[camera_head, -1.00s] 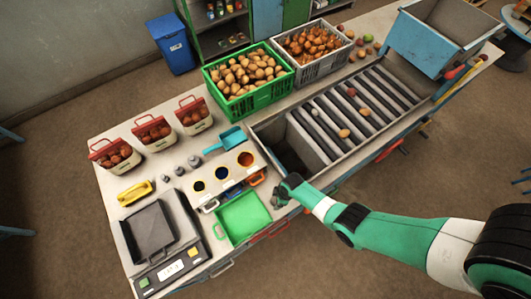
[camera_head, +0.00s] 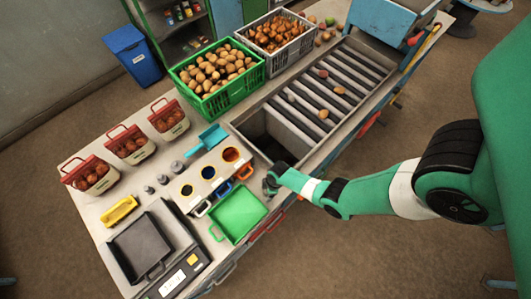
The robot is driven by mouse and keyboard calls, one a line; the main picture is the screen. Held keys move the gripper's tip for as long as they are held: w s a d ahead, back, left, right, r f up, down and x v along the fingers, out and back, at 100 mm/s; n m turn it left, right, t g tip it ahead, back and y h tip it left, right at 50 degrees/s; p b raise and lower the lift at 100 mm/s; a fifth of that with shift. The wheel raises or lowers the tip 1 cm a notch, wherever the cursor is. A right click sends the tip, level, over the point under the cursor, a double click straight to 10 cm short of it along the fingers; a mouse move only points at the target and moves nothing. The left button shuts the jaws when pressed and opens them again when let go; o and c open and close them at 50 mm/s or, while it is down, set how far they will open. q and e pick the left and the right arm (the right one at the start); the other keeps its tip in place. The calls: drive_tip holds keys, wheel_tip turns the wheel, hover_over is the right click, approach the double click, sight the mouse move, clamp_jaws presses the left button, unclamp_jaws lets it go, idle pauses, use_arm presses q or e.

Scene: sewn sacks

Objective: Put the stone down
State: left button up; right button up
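My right gripper (camera_head: 271,184) is at the front edge of the bench, between the open square bin (camera_head: 276,140) and the green tray (camera_head: 238,213). It is small and dark here, and I cannot tell whether its fingers are open or shut. I cannot make out a stone in it. Several small roundish lumps lie on the roller bed (camera_head: 330,90), including a reddish one (camera_head: 323,74) and an orange-brown one (camera_head: 323,114); I cannot tell whether any is a stone. My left gripper is not in view.
A green crate of potatoes (camera_head: 215,106) and a grey crate of onions (camera_head: 313,54) stand at the back. A scale with a black pan (camera_head: 140,249) is at the near left. Three red-handled baskets (camera_head: 90,176) line the left edge. A blue hopper (camera_head: 378,22) is far right.

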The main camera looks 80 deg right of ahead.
clamp_jaws()
drive_tip(key=shift+r, duration=0.25)
